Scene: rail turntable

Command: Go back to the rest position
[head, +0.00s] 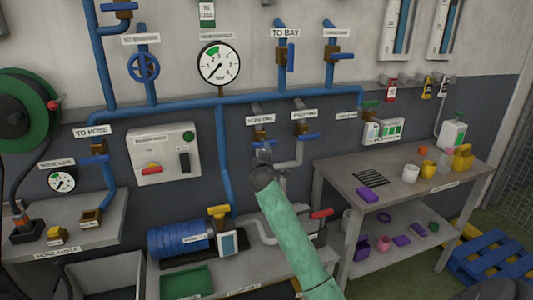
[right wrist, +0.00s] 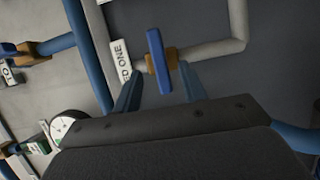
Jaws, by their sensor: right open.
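My right gripper (head: 264,156) is at the wall pipes in the head view, at the end of my green arm, just below a blue-handled valve (head: 262,140). In the right wrist view the two blue fingers of my right gripper (right wrist: 160,82) are apart. The blue handle (right wrist: 158,48) of the valve lies between and just beyond their tips, and a label ending "D ONE" (right wrist: 122,62) is beside it. I cannot tell whether a finger touches the handle. My left gripper is not in view.
A second blue-handled valve (head: 305,135) is close on the right. A pressure gauge (head: 219,63) hangs above. A grey workbench (head: 335,172) with cups and small items stands at the right. A low bench with a blue motor (head: 177,240) is below, and a hose shelf (head: 112,232) is left.

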